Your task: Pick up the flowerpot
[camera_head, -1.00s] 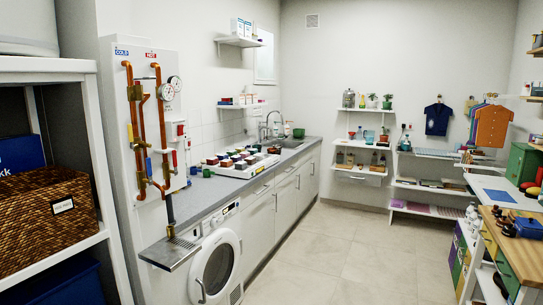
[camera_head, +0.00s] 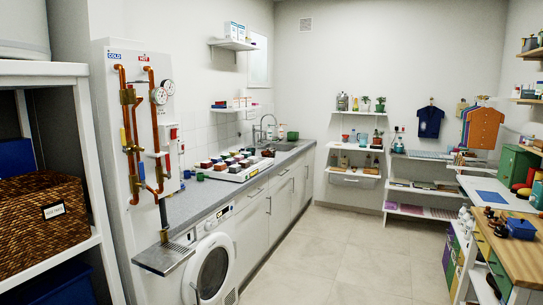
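No gripper of mine shows in this view. Small potted plants stand on the top wall shelf at the back; one is in a pale pot (camera_head: 365,107) and one in a green pot (camera_head: 380,107). A green pot-like vessel (camera_head: 292,136) stands at the far end of the counter, near the sink. I cannot tell which of these is the flowerpot, as they are small and far off.
The long grey counter (camera_head: 185,208) runs along the left wall, with a tray of small pots (camera_head: 235,174) on it. A washing machine (camera_head: 212,268) is beneath its near end. A wooden-topped bench (camera_head: 515,245) stands at right. The tiled floor (camera_head: 345,255) between is clear.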

